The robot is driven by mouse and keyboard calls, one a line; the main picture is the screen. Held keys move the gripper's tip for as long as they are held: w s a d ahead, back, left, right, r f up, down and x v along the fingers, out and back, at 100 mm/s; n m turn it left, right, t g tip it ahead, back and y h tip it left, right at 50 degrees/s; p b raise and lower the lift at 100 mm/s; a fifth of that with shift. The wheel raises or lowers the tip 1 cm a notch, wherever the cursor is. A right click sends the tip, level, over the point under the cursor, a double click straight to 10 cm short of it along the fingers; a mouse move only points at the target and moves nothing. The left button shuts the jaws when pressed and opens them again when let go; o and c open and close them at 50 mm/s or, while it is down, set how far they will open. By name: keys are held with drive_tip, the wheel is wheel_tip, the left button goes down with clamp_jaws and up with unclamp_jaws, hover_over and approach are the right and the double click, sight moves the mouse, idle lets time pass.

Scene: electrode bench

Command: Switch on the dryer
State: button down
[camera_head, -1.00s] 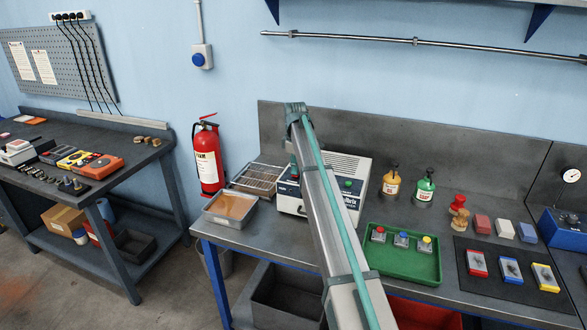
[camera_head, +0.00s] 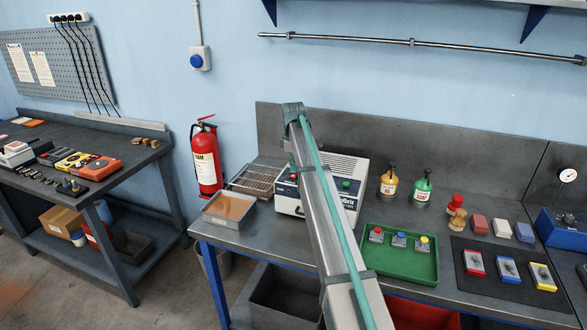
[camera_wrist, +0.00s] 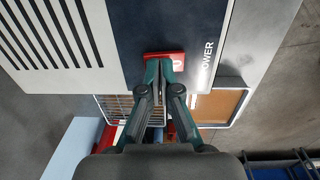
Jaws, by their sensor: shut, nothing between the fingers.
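The dryer (camera_head: 346,167) is a white box with a slotted top and a dark front panel. It stands at the back of the right bench, partly behind my arm. In the wrist view its dark panel (camera_wrist: 200,28) carries a red switch (camera_wrist: 172,55) beside the word POWER. My gripper (camera_wrist: 160,66) is shut and empty, its fingertips at the switch's lower edge and overlapping it in the view. I cannot tell whether they press it or whether the switch is on. A green button (camera_head: 346,184) shows on the dryer's front right. My arm hides most of the gripper in the head view.
A tan-filled tray (camera_head: 229,207) and a wire rack (camera_head: 256,180) sit left of the dryer. A green tray (camera_head: 400,266) with several small buttoned pieces lies in front right. Two bottles, orange (camera_head: 389,186) and green (camera_head: 422,190), stand to the right. A fire extinguisher (camera_head: 206,163) hangs behind left.

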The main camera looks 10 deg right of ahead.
sight(292, 176)
drive_tip(key=shift+r+p, duration=0.3)
drive_tip(key=shift+r, duration=0.2)
wheel_tip(292, 176, up, 13)
drive_tip(key=s+a+b, duration=0.1)
drive_tip(key=b, duration=0.1)
drive_tip(key=shift+s, duration=0.4)
drive_tip(key=shift+f, duration=0.1)
